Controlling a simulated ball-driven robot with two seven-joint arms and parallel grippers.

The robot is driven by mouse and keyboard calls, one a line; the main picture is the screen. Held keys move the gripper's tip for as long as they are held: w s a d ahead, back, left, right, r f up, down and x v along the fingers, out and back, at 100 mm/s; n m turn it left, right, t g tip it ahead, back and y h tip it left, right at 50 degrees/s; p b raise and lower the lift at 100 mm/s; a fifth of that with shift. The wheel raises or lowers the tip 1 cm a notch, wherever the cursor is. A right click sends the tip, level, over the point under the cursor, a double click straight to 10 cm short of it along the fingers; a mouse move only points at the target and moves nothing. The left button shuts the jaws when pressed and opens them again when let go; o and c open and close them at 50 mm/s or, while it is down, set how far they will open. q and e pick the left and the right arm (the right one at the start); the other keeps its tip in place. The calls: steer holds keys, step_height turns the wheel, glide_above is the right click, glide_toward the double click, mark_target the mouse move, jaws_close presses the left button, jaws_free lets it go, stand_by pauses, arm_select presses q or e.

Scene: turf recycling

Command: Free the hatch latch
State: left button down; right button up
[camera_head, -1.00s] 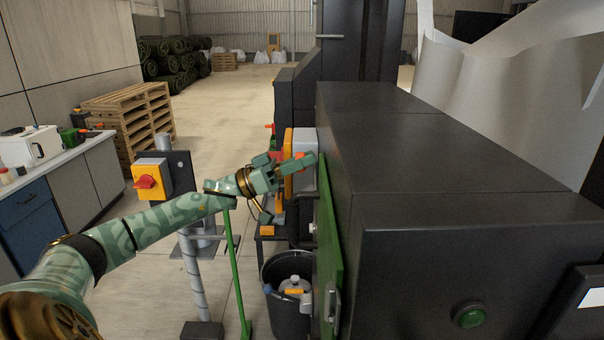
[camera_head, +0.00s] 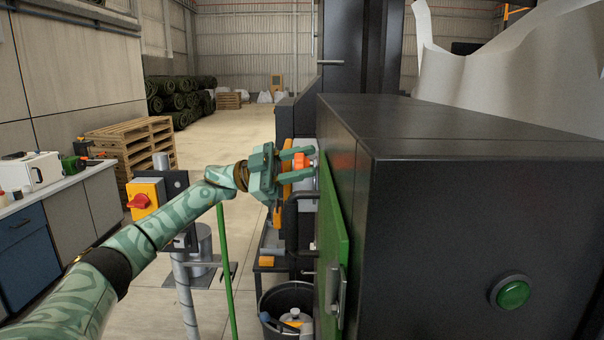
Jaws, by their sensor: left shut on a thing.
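The green hatch (camera_head: 337,240) is on the left side of the black machine (camera_head: 450,230), seen at a steep angle. It has a metal handle (camera_head: 337,297) low on its face. My left gripper (camera_head: 300,160) is by the hatch's upper edge. Its fingers are shut on a small orange-red piece (camera_head: 299,161), which looks like the latch knob. The fingers hide part of it, and I cannot tell how it joins the hatch. My right gripper is not in view.
A post with a red-and-yellow switch (camera_head: 140,201) stands left, near my arm. A black bucket (camera_head: 270,301) with a bottle stands below the hatch. A black bar (camera_head: 303,195) juts out beneath my gripper. Pallets (camera_head: 137,150) and a counter (camera_head: 60,200) are farther left.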

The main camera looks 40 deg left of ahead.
arm_select(q)
steer(key=shift+m+g+b, duration=0.55)
steer(key=shift+m+g, duration=0.25)
steer(key=shift+m, duration=1)
steer(key=c, duration=0.9)
jaws_free()
steer(key=shift+a+f, duration=0.1)
steer(key=b+v, duration=0.4)
steer(key=v, duration=1.2)
